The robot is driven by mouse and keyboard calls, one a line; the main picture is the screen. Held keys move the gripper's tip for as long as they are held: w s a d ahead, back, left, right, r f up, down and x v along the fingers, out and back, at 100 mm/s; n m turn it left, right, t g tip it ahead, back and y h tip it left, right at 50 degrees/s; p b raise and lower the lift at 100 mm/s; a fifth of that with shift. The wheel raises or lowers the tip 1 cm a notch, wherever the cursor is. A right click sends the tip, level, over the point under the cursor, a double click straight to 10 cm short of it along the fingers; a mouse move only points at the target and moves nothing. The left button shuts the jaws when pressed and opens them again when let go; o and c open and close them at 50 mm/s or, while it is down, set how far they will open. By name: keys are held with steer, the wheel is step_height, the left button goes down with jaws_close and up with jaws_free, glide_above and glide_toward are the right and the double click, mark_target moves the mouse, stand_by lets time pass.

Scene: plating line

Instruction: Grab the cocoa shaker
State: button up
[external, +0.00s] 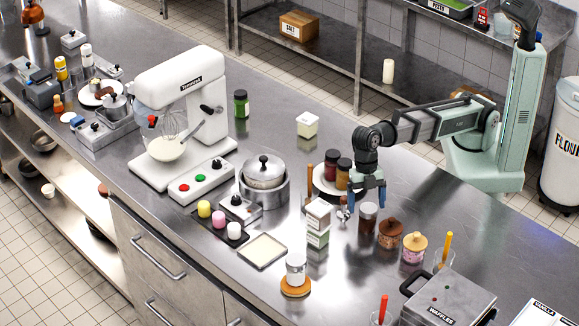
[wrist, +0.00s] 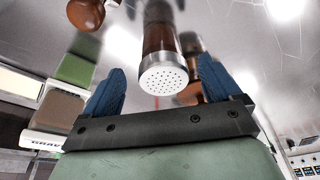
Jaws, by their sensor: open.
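The cocoa shaker (external: 367,220) is a clear jar with brown contents and a pale metal cap, upright on the steel counter. In the wrist view its perforated cap (wrist: 165,80) faces the camera, in the gap between the two blue fingers. My gripper (external: 368,202) is open and points down at the shaker, with its fingertips at about cap height in the external view. In the wrist view my gripper (wrist: 160,88) shows a finger on either side of the cap, with no clear contact. The exact depth of the fingers around the shaker is hard to tell.
A jar with a brown wooden lid (external: 389,235) and a pink jar (external: 413,250) stand right of the shaker. A plate (external: 322,184) with dark-lidded jars is behind left. The waffle iron (external: 447,298) is in front right.

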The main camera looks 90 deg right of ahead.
mark_target(368, 218)
steer(key=shift+s+x, duration=0.2)
steer(key=shift+x, duration=2.6)
steer(key=shift+a+r, duration=0.15)
steer(key=shift+a, duration=0.05)
steer(key=c, duration=1.2)
